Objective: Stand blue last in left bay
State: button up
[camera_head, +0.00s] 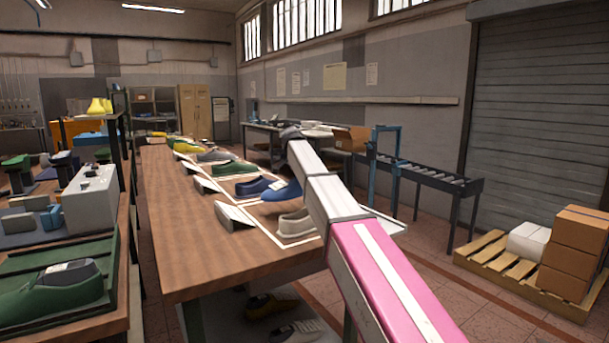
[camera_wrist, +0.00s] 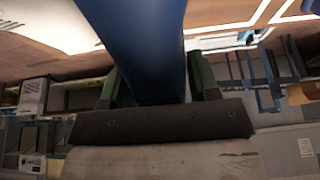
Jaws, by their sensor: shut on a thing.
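A bright blue last (camera_head: 279,191) shows partly behind my arm in the head view, above the row of bays on the wooden table (camera_head: 190,240). In the wrist view the blue last (camera_wrist: 138,35) fills the middle, between the two green fingers of my gripper (camera_wrist: 158,82), which is shut on it. My arm hides the gripper in the head view. I cannot tell whether the last touches the table. White outlines mark the bays. A cream last (camera_head: 296,224) lies in the nearest one, with a navy last (camera_head: 252,187) just beyond. I cannot tell which bay is the left one.
A green last (camera_head: 234,168) and a yellow last (camera_head: 187,147) lie farther along the row. Angled plates (camera_head: 234,217) stand along its left side. The table's left strip is clear. A bench with a dark green last (camera_head: 55,296) is at left.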

jog(key=shift+f, duration=3.35)
jog(key=shift+f, duration=0.15)
jog(key=o, duration=1.4)
jog(key=shift+a, duration=0.1)
jog(key=v, duration=1)
jog(key=shift+s+a+r, duration=0.1)
jog(key=shift+s+r, duration=0.05)
jog(key=shift+r, duration=0.2)
